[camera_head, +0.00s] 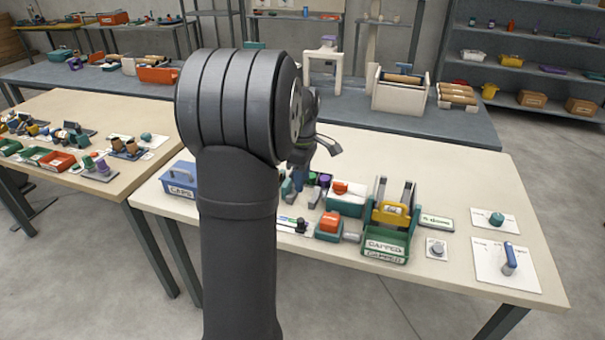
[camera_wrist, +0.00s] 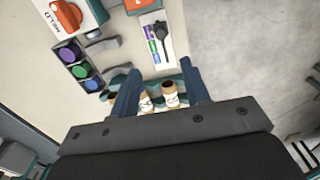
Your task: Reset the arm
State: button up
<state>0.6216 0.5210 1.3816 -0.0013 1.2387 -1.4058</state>
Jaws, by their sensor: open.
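My arm stands in the middle of the head view, in front of the pale work table (camera_head: 460,170). My gripper (camera_head: 325,147) shows partly behind the arm, above the table's middle. In the wrist view my gripper (camera_wrist: 160,85) points down with its two blue-grey fingers apart. Two pale cylinders with brown tops (camera_wrist: 157,98) show between and below the fingers. They look apart from the fingers, though their depth is hard to judge.
A blue box marked CAPS (camera_head: 180,182) sits at the table's left. A green bin marked CAPPED (camera_head: 388,244), a teal and orange device (camera_head: 345,198) and a yellow-handled piece (camera_head: 392,212) stand to the right. White cards (camera_head: 505,265) lie at the far right. The table's back right is clear.

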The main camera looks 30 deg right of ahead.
aim_at(301, 220)
jog(key=shift+r, duration=0.5)
notch_tip(301, 220, down, 18)
jog(key=shift+w+a+r, duration=0.1)
jog(key=shift+r, duration=0.15)
dwell(0.5)
